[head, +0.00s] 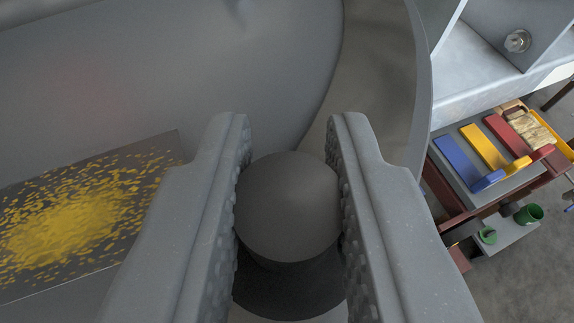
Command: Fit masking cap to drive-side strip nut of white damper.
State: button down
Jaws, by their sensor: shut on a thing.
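My gripper (290,165) is shut on a dark grey round cap (288,205), which sits between the two ridged jaw pads. The cap's smooth domed face points up toward the camera, and its lower side is in dark shadow. I take it to be the masking cap. Beyond the jaws is a large grey curved body with a raised rim (385,70); I cannot tell if it is the white damper. No strip nut can be made out in this view. Whether the cap touches anything beneath it cannot be told.
A plate with yellow speckles (70,225) lies at left. At right, a pale metal bracket bears a bolt (517,41). Below it, a tray (470,190) holds blue, yellow and red tools and a brush. A green cup (529,214) stands on a small grey board lower right.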

jog(key=shift+f, duration=0.15)
dwell(0.3)
jog(key=c, duration=1.2)
grip_release()
jog(key=shift+s, duration=0.1)
jog(key=b+v, duration=0.2)
jog(key=v, duration=1.1)
jog(key=shift+s, duration=0.25)
